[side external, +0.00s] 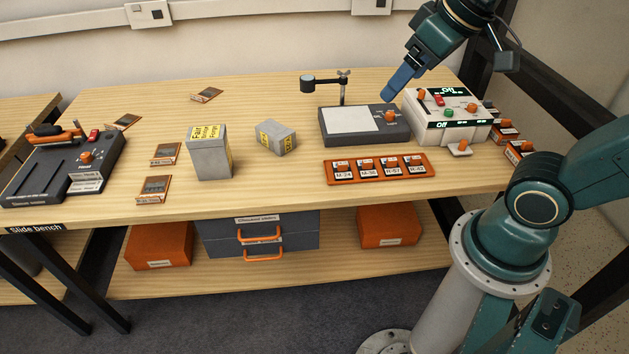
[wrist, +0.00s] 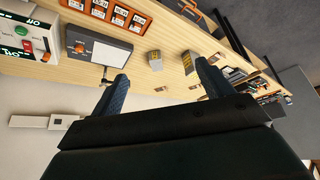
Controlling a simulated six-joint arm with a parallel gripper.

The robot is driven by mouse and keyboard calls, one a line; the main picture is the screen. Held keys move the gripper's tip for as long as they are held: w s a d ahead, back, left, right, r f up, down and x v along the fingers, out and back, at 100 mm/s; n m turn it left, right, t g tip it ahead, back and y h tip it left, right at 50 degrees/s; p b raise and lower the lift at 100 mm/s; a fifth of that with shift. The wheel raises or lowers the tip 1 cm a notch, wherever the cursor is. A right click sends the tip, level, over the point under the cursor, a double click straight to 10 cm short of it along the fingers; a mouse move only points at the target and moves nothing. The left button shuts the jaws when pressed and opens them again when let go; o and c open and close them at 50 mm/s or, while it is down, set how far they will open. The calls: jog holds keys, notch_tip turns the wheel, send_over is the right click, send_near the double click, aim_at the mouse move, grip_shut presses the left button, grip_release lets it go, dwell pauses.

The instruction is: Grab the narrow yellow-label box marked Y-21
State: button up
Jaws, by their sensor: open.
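Two grey boxes with yellow labels stand on the wooden bench. I cannot read Y-21 on either label. In the wrist view the small box (wrist: 155,60) and the tall box (wrist: 187,64) show between my fingers, well beyond them. My gripper (side external: 389,94) is open and empty above the back right of the bench, apart from both boxes; its spread fingers (wrist: 163,86) frame the wrist view.
A grey light pad (side external: 351,121) with a stand-mounted lens (side external: 308,84) and a white control unit (side external: 447,126) lie under and beside my gripper. An orange tray of marked pieces (side external: 379,178) is in front. Several slides lie left. Bench around the boxes is mostly clear.

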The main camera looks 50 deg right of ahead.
jog(key=w+d, duration=0.1)
jog(key=w, duration=0.9)
send_over(275, 129)
jog(key=s, duration=0.4)
notch_tip(275, 129, down, 19)
jog(key=shift+s+a+f+m+g, duration=0.15)
jog(key=shift+a+m+g, duration=0.1)
jog(key=shift+m+g, duration=0.15)
jog(key=shift+x, duration=4.25)
jog(key=shift+d+f, duration=0.15)
jog(key=shift+x, duration=2.5)
jog(key=shift+s+d, duration=0.1)
